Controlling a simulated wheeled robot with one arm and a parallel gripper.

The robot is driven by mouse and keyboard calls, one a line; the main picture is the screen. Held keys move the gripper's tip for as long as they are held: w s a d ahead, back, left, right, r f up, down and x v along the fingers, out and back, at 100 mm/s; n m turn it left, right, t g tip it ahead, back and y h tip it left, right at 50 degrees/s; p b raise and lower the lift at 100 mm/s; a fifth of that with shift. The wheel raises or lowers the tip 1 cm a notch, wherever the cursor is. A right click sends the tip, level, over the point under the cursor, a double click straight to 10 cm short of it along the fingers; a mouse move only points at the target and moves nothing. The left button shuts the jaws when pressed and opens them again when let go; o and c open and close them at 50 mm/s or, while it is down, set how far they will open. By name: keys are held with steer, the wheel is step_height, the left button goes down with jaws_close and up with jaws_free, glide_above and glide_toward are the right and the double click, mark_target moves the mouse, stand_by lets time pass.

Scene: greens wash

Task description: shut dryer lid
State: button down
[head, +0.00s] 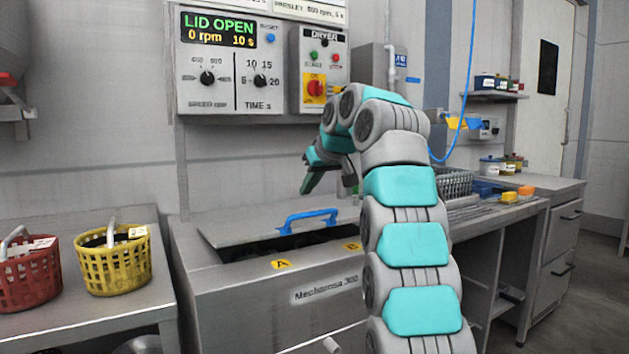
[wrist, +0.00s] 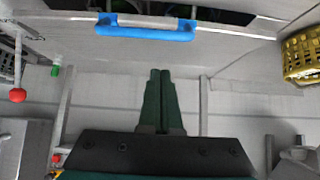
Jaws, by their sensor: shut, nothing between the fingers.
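The dryer lid (head: 262,231) is a grey metal plate with a blue handle (head: 307,220) on it. It is tilted over the dryer (head: 290,290), with a dark gap showing under its front edge. The display (head: 218,30) reads LID OPEN, 0 rpm, 10 s. My gripper (head: 306,187) is above and behind the blue handle, apart from it. In the wrist view my gripper (wrist: 162,75) has its dark green fingers together and empty. The blue handle (wrist: 145,26) lies beyond the fingertips there.
A yellow basket (head: 113,262) and a red basket (head: 27,275) stand on the left counter. The control box (head: 319,70) hangs on the wall behind my arm. A counter with a wire basket (head: 455,184) and small coloured items is on the right.

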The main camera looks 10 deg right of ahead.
steer(key=shift+s+f+b, duration=0.15)
steer(key=shift+f+b, duration=0.65)
steer(key=shift+f, duration=0.8)
steer(key=shift+f, duration=0.15)
steer(key=f+b, duration=0.2)
steer(key=b, duration=0.2)
steer(key=s+f+t+b, duration=0.1)
steer(key=f+b, duration=0.1)
steer(key=b, duration=0.2)
steer(key=s+f+t+b, duration=0.1)
steer(key=f+b, duration=0.1)
steer(key=b, duration=0.2)
steer(key=shift+d+f+y, duration=0.3)
